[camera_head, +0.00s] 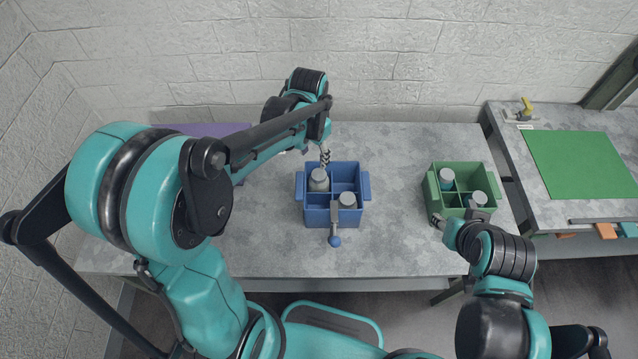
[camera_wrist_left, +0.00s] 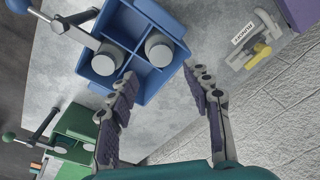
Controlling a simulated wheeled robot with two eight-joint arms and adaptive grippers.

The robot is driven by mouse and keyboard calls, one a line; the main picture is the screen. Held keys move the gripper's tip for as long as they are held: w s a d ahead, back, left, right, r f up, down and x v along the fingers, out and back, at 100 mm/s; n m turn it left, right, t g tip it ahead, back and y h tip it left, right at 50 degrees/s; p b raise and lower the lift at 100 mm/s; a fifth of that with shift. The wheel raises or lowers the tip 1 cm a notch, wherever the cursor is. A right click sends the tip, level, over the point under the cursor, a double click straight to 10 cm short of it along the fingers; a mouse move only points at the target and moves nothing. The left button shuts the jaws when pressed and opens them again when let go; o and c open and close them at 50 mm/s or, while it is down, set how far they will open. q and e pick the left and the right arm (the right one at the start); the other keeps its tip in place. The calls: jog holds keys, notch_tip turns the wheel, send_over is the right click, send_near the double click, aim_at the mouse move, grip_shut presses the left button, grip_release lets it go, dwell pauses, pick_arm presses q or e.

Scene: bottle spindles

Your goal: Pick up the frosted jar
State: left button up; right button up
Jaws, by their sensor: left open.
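A blue divided crate (camera_head: 309,213) stands mid-table with two grey, pale-lidded jars. One jar (camera_head: 319,180) is in its back left compartment, the other (camera_head: 347,200) in its front right. In the left wrist view they are the back jar (camera_wrist_left: 158,47) and front jar (camera_wrist_left: 105,62). Which is the frosted one I cannot tell. My left gripper (camera_head: 325,156) is open and empty, just behind the crate's back edge in the head view. In the wrist view its fingers (camera_wrist_left: 163,76) are spread below the back jar, apart from it. My right gripper (camera_head: 438,219) is by the green crate's front left corner.
A lever with a blue ball (camera_head: 335,241) juts from the blue crate's front. A yellow-handled clamp (camera_wrist_left: 262,50) sits by the wall. Table between the crates is clear.

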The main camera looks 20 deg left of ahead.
aim_at(319, 174)
pick_arm(q)
jog(key=shift+m+g, duration=0.4)
jog(key=shift+g, duration=0.1)
jog(key=f, duration=0.1)
jog(key=w+f, duration=0.2)
jog(key=f, duration=0.1)
jog(key=shift+d+f, duration=0.1)
jog(key=shift+d, duration=0.05)
jog(key=f, duration=0.2)
jog(key=f+b, duration=0.1)
jog(key=f, duration=0.2)
jog(key=f+b, duration=0.1)
jog(key=f, duration=0.1)
jog(key=shift+w+d+f, duration=0.2)
jog(key=shift+w+f, duration=0.05)
jog(key=shift+r, duration=0.1)
grip_shut()
